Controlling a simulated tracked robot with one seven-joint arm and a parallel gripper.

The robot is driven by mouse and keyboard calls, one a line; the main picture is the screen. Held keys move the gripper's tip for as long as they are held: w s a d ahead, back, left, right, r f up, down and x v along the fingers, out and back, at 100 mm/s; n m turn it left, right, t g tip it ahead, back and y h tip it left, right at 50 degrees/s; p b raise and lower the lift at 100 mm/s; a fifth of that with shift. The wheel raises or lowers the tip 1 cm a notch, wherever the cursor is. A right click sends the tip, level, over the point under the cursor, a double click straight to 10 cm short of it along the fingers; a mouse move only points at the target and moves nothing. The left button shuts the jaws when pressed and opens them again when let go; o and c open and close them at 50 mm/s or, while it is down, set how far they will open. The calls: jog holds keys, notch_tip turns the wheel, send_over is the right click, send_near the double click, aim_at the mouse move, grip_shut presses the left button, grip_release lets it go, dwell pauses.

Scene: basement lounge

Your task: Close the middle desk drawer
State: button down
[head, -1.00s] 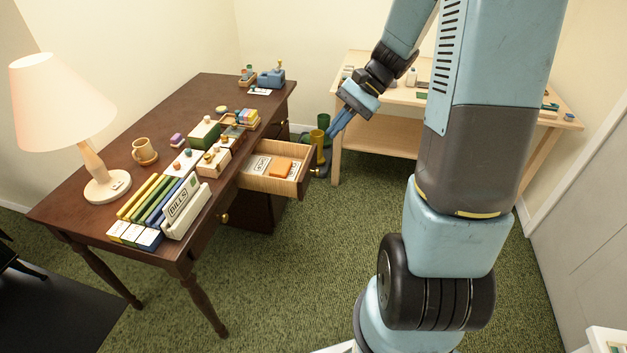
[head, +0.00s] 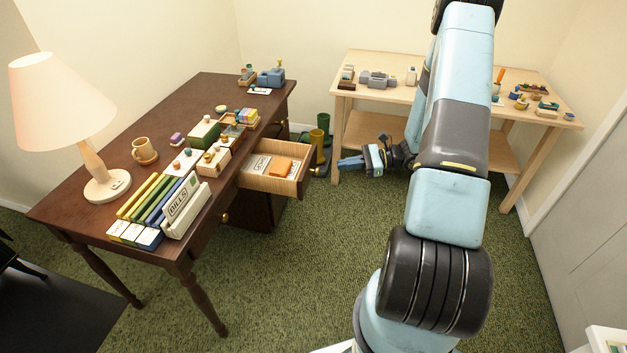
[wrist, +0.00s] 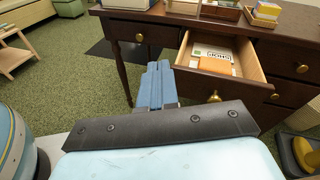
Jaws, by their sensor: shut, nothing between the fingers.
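The dark wooden desk (head: 95,190) has one drawer (head: 262,184) pulled out, holding an orange item (head: 281,166) and a pale labelled item (head: 257,165). The open drawer also shows in the wrist view (wrist: 255,62), with a brass knob (wrist: 214,97) on its front. My gripper (head: 340,163) is shut and empty, to the right of the drawer front in the head view and apart from it, with its fingers pointing left. In the wrist view the shut blue fingers (wrist: 157,68) show left of the drawer.
Boxes, books, a mug (head: 145,151) and a lamp (head: 66,100) stand on the desk. A light wooden table (head: 440,100) with small items stands behind my arm. Green and yellow containers (head: 318,140) stand beyond the drawer. The carpet in front of the desk is clear.

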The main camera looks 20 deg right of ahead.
aim_at(305, 177)
jog(key=d+f+m+t, duration=0.3)
jog(key=f+m+t, duration=0.25)
jog(key=f, duration=0.55)
jog(key=shift+g, duration=0.25)
jog(key=x, duration=1.3)
jog(key=shift+w+a+r, duration=0.1)
jog(key=shift+w+a, duration=0.05)
jog(key=shift+w, duration=0.1)
jog(key=shift+w, duration=0.1)
